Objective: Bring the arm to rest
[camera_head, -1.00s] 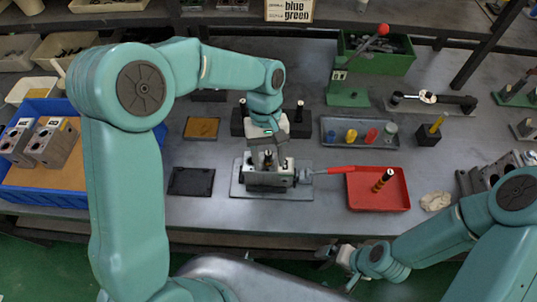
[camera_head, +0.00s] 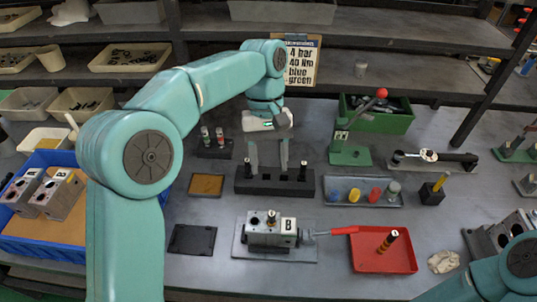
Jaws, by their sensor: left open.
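My left gripper (camera_head: 269,155) is open, its two fingers apart and pointing down. The grey valve block (camera_head: 282,238), marked B, sits on a metal plate (camera_head: 302,254) nearer me, apart from the gripper. A dark fitting stands in its top and a red-handled lever (camera_head: 338,231) sticks out to its right. My right arm shows at the lower right corner, its gripper out of frame.
A blue crate (camera_head: 84,240) with valve blocks stands at left. A red tray (camera_head: 400,262) holds a dark pin. A grey tray (camera_head: 344,204) holds several coloured parts. A green press (camera_head: 350,156) with a red knob stands right of the gripper. A sign (camera_head: 300,66) hangs behind.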

